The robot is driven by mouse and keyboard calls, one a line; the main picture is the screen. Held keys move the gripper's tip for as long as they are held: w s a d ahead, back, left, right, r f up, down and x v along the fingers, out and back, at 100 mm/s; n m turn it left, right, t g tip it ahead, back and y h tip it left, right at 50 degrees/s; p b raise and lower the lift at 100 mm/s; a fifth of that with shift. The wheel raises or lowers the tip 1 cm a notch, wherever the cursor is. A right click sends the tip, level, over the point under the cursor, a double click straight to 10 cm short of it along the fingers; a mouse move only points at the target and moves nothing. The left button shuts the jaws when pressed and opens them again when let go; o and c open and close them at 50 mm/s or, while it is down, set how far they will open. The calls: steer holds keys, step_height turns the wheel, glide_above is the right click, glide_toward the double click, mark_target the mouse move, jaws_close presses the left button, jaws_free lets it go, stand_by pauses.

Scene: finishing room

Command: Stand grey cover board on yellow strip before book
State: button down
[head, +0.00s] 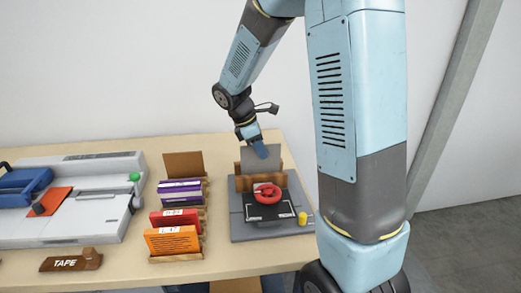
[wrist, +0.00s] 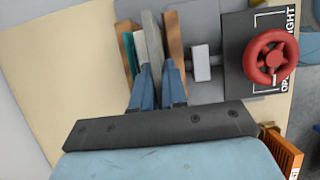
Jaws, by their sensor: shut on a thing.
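My gripper (head: 263,153) is shut on a grey cover board (head: 273,165) over the wooden-jawed press. In the wrist view the fingers (wrist: 157,82) pinch the grey board (wrist: 151,35), which stands on edge between two wooden jaws. A teal piece, perhaps the book (wrist: 138,48), stands beside the board on its left, partly hidden by a finger. The near wooden jaw (head: 243,184) covers the board's lower part in the head view. I cannot see the yellow strip or whether the board's bottom edge touches anything.
The press has a red handwheel (head: 268,194) and a grey base (head: 238,230). A yellow cylinder (head: 303,219) stands at its right front. A rack with orange (head: 172,240), red and purple items is to the left. A grey machine (head: 100,207) fills the table's left.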

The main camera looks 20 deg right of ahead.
steer(key=shift+f, duration=0.7)
steer(key=shift+r, duration=0.8)
stand_by(0.3)
steer(key=shift+f, duration=0.8)
stand_by(1.1)
steer(key=c, duration=1.4)
jaws_free()
steer(key=shift+c, duration=0.2)
steer(key=shift+v, duration=5.45)
steer(key=shift+r, duration=0.1)
